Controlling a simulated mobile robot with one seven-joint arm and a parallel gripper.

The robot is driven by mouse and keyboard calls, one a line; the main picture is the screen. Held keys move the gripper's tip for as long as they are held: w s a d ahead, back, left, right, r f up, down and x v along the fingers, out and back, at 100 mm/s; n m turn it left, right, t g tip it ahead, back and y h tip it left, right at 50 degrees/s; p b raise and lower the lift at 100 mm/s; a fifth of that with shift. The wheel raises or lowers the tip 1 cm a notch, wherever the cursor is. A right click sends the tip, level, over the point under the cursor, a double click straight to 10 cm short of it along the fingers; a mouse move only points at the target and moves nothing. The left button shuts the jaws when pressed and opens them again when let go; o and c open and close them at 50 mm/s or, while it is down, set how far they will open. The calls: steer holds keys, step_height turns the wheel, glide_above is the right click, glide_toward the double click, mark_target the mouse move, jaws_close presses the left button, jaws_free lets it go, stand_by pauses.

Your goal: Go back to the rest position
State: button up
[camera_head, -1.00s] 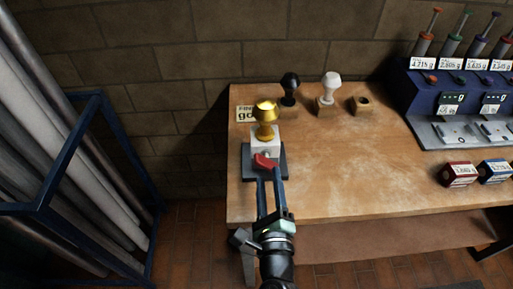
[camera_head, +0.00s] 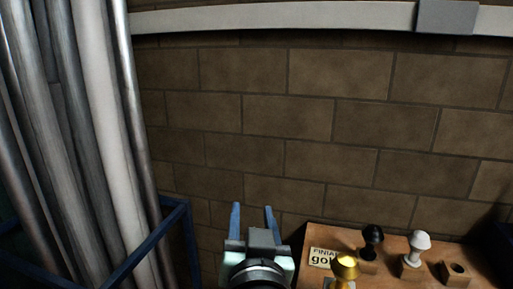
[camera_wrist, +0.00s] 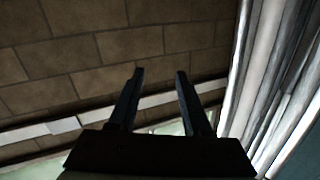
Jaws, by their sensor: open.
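My gripper (camera_head: 253,212) is at the bottom middle of the head view, with its two blue fingers apart and nothing between them. It is raised in front of the brick wall, left of the bench. In the wrist view my gripper (camera_wrist: 158,75) also shows open and empty, with the wall beyond. The gold finial (camera_head: 346,268) stands at the bottom edge of the head view, right of my gripper, and its lower part is cut off.
A wooden bench (camera_head: 318,232) holds a black knob (camera_head: 372,238), a white knob (camera_head: 420,243), an empty wooden holder (camera_head: 456,273) and a sign (camera_head: 322,258). Grey pipes (camera_head: 95,110) stand in a blue rack (camera_head: 150,240) at left. A pale rail (camera_head: 270,18) crosses the wall.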

steer(key=s+r+t+p, duration=0.2)
steer(key=s+r+t, duration=0.3)
steer(key=r, duration=1.1)
steer(key=s+r+n+t+h+p, duration=0.1)
steer(key=s+r+t+p, duration=0.2)
steer(key=s+r, duration=0.6)
step_height(320, 180, up, 7)
steer(key=shift+d+r+t, duration=0.2)
steer(key=shift+d+t, duration=0.05)
steer(key=shift+t, duration=0.75)
